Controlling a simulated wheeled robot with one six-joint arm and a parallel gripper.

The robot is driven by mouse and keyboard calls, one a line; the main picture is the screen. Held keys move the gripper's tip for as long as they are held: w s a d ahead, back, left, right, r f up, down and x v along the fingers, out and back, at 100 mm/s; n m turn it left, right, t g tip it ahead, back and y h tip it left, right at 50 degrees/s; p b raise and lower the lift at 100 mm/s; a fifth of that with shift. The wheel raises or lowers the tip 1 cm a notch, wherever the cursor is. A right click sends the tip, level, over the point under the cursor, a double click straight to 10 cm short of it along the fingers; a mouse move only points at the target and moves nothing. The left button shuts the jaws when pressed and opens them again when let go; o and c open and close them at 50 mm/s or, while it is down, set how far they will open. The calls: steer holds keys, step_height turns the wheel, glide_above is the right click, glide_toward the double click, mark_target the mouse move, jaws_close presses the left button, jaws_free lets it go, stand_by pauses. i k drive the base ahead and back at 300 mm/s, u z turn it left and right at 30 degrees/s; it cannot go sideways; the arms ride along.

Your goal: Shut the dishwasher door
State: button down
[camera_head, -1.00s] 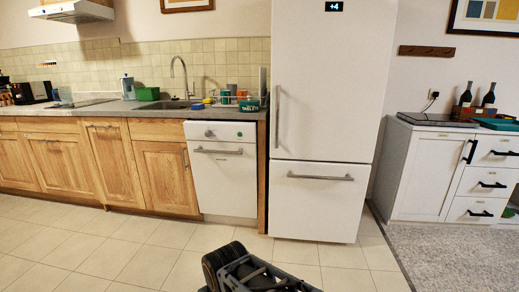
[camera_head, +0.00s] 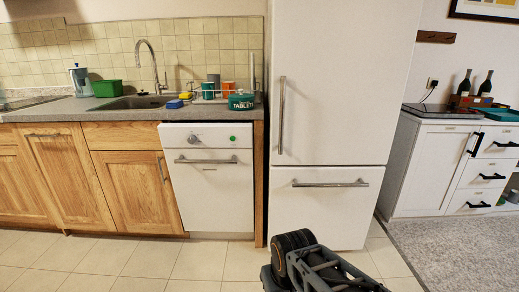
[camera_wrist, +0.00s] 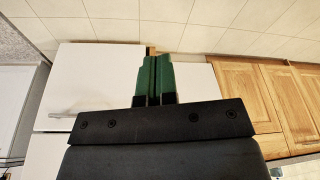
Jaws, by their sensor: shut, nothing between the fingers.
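The dishwasher door (camera_head: 212,198) is the white front panel with a bar handle (camera_head: 206,160), under the counter between the wooden cabinets and the fridge. It stands upright and looks about in line with the cabinet fronts; I cannot tell whether a small gap is left at its top. In the wrist view part of the white dishwasher front (camera_wrist: 196,78) shows to the right of the fingers, mostly hidden behind my gripper. My gripper (camera_wrist: 154,72) has two green fingers pressed together with nothing between them. The fingers are apart from the door and do not show in the head view.
The white fridge (camera_head: 330,100) stands right of the dishwasher, with a lower drawer handle (camera_head: 330,184). Wooden cabinets (camera_head: 138,190) line the left. Cups and a green pot (camera_head: 241,102) stand on the counter (camera_head: 95,110). The tiled floor (camera_head: 120,262) in front is clear.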

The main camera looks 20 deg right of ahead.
mark_target(212, 177)
steer(key=u, duration=0.3)
steer(key=i, duration=0.85)
steer(key=u, duration=0.55)
